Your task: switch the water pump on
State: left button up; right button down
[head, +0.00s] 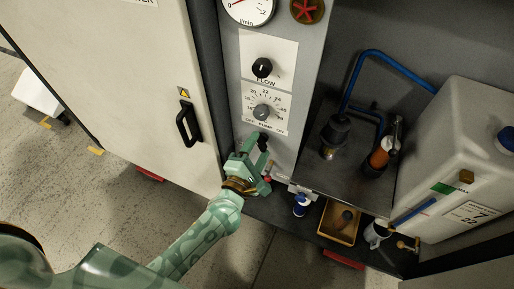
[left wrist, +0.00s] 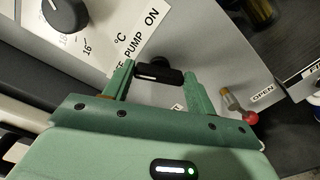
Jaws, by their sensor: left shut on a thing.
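The pump switch is a black bar-shaped knob (left wrist: 160,76) on the grey panel, below the label "OFF PUMP ON", partly cut off in the left wrist view. A pale line shows on the knob's left part. My left gripper (left wrist: 158,85) is shut on this knob, with one green finger at each end of the bar. In the head view my left gripper (head: 258,165) reaches up to the panel's lower part, and the black switch (head: 263,141) shows just above it. I cannot tell for sure whether the knob points to OFF or ON. My right gripper is not in view.
A temperature dial (head: 262,112) and flow knob (head: 262,68) sit above the switch. A red-tipped lever (left wrist: 250,118) is close to the gripper's right side. A cabinet door with a black handle (head: 188,123) is left; a yellow bin (head: 340,221) and white canister (head: 450,150) are right.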

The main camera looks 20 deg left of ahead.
pick_arm(q)
jog(key=shift+r+m+p, duration=0.15)
jog(key=shift+m+p, duration=0.4)
jog(key=shift+m, duration=0.25)
jog(key=m+p, duration=0.1)
jog(key=m, duration=0.1)
jog(key=shift+m+p, duration=0.35)
jog(key=shift+m, duration=0.05)
jog(key=m, duration=0.1)
jog(key=m+p, duration=0.1)
jog(key=shift+f+m, duration=0.2)
jog(key=shift+m, duration=0.1)
jog(key=shift+f+m+p, duration=0.2)
jog(key=shift+m+p, duration=0.75)
jog(key=shift+m, duration=0.95)
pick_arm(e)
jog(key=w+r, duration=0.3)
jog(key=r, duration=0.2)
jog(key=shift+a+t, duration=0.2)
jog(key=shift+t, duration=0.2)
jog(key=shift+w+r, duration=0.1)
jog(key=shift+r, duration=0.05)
pick_arm(q)
jog(key=o, duration=1)
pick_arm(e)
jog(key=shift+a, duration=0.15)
